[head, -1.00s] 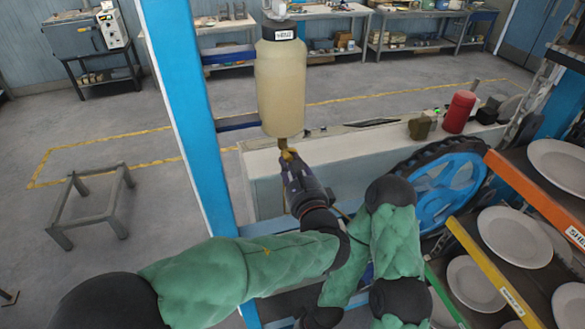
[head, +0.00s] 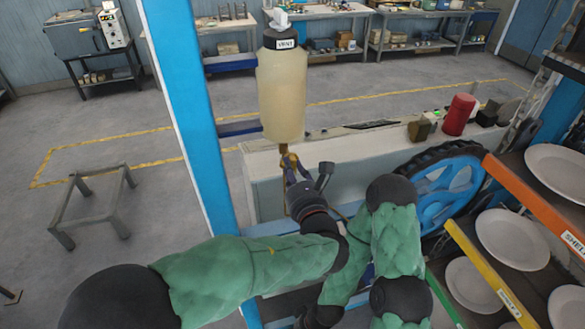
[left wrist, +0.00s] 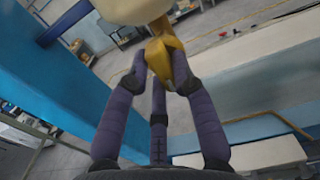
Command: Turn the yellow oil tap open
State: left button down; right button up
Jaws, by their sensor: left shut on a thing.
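The yellow oil tap (head: 288,162) sits under a cream oil bottle (head: 282,98) with a black cap and label. My left gripper (head: 292,168) is just below the bottle, around the tap. In the left wrist view the purple fingers of my left gripper (left wrist: 158,72) are shut on the yellow tap (left wrist: 167,52), with a finger on each side. The bottle's base (left wrist: 130,8) shows above it. The fingers hide part of the tap. My right gripper is not in view; only green arm links show.
A blue post (head: 185,110) stands close left of the bottle. A pale bench (head: 258,175) lies behind the gripper, with a red cylinder (head: 459,114) on it. A blue wheel (head: 448,190) and a plate rack (head: 500,285) are at right.

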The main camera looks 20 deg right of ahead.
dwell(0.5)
pick_arm(q)
jog(key=c, duration=1)
grip_release()
jog(key=shift+c, duration=0.2)
jog(key=s, duration=0.7)
jog(key=shift+s, duration=0.2)
jog(key=shift+d, duration=0.1)
